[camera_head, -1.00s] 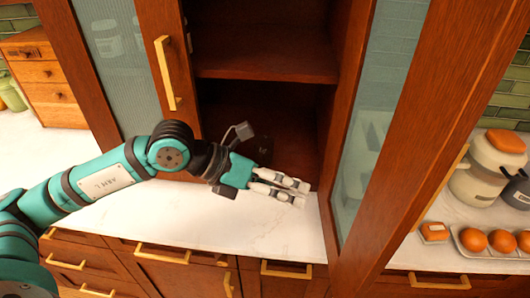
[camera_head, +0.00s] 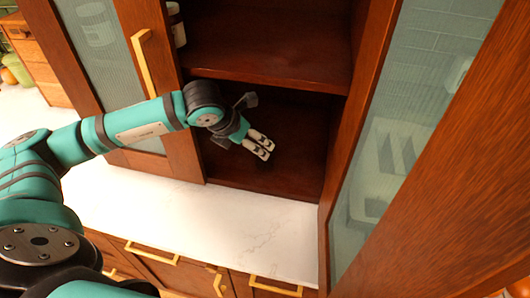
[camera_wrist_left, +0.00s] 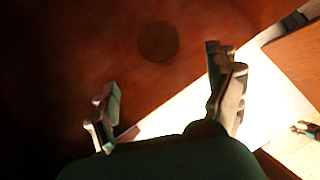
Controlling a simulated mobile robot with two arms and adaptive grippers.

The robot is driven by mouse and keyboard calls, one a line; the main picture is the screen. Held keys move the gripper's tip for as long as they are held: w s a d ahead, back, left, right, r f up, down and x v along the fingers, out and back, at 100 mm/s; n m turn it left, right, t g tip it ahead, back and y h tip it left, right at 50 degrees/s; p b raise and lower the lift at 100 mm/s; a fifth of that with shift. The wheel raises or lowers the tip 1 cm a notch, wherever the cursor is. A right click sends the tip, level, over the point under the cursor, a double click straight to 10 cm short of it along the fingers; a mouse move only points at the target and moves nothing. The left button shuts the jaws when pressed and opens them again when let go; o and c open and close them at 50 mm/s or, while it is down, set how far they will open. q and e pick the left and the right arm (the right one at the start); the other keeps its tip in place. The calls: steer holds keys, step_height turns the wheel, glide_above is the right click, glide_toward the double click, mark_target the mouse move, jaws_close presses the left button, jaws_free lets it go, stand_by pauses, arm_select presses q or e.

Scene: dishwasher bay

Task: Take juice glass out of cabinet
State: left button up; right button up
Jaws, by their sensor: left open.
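My left gripper (camera_head: 264,146) is inside the lower part of the open cabinet (camera_head: 265,68), below its shelf. It is open and empty; its two fingers also show apart in the left wrist view (camera_wrist_left: 163,82). A dim round shape (camera_wrist_left: 158,41) lies beyond the fingertips against the brown cabinet surface in the wrist view. I cannot tell whether it is the juice glass. No glass shows clearly in the head view, where the cabinet's inside is dark and my gripper covers part of it. My right gripper is not in view.
A cabinet door with a glass pane and gold handle (camera_head: 144,62) stands open at left, close to my left arm. Another glass-paned door (camera_head: 415,130) stands at right. The white countertop (camera_head: 215,222) below is clear. A small jar (camera_head: 177,26) stands on the upper shelf.

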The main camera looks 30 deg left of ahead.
arm_select(q)
steer(key=p+x, duration=0.2)
steer(key=x, duration=0.8)
steer(key=shift+w+d+p, duration=0.1)
steer(key=shift+w+p, duration=0.05)
steer(key=shift+p, duration=0.2)
steer(key=shift+w+f, duration=0.2)
steer(key=shift+f, duration=0.2)
steer(key=shift+c, duration=0.3)
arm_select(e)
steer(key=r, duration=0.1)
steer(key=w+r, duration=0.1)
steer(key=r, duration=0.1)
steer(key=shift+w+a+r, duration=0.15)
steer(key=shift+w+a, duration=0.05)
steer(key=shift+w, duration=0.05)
arm_select(q)
steer(key=shift+r, duration=0.1)
steer(key=c, duration=1.4)
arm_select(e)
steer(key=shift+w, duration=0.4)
